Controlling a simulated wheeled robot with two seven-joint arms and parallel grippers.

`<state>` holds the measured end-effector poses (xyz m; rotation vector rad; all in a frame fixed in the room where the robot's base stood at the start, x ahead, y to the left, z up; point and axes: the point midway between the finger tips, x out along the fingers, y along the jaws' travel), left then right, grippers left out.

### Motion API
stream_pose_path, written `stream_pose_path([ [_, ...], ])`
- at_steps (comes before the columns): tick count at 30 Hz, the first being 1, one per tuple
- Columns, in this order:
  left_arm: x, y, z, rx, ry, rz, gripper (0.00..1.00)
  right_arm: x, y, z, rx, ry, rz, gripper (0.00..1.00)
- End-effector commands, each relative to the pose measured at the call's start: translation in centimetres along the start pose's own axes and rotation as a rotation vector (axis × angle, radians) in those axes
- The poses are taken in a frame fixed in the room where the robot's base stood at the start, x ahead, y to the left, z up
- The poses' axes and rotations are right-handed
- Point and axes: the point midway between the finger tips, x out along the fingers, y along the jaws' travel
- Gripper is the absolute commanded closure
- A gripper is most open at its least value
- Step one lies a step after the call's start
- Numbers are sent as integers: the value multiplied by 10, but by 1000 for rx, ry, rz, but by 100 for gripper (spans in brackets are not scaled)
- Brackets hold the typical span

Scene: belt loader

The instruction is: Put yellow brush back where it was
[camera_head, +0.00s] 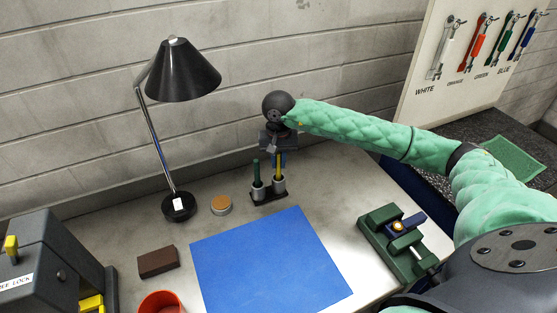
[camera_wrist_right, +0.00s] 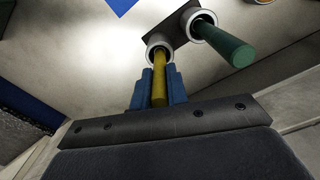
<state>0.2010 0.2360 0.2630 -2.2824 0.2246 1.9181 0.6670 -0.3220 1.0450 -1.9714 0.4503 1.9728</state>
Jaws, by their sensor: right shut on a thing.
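The yellow brush (camera_head: 278,166) stands upright with its lower end in the right cup of the two-cup holder (camera_head: 268,196). My right gripper (camera_head: 279,158) is shut on its upper part from above. In the right wrist view the yellow brush (camera_wrist_right: 159,80) lies between the blue fingers of my right gripper (camera_wrist_right: 158,88), and its far end is inside one cup of the holder (camera_wrist_right: 178,34). A green brush (camera_head: 256,172) stands in the left cup; it also shows in the right wrist view (camera_wrist_right: 225,45). My left gripper is not in view.
A black lamp (camera_head: 185,72) stands left of the holder, with a round tan-topped tin (camera_head: 221,205) between them. A blue mat (camera_head: 270,262) lies in front. A green vise (camera_head: 398,240) is at right, a brown block (camera_head: 157,261) and red cup (camera_head: 162,303) at left.

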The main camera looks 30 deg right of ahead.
Motion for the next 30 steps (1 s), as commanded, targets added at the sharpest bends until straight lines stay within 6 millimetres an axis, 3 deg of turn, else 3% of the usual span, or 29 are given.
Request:
stream_pose_path([
  [9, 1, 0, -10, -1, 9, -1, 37, 2, 0, 0, 0, 0, 0, 100],
  [10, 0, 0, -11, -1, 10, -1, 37, 2, 0, 0, 0, 0, 0, 83],
  [13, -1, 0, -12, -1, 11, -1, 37, 2, 0, 0, 0, 0, 0, 63],
  [28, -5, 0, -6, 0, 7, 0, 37, -2, 0, 0, 0, 0, 0, 63],
  [30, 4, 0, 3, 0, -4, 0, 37, -3, 0, 0, 0, 1, 0, 63],
])
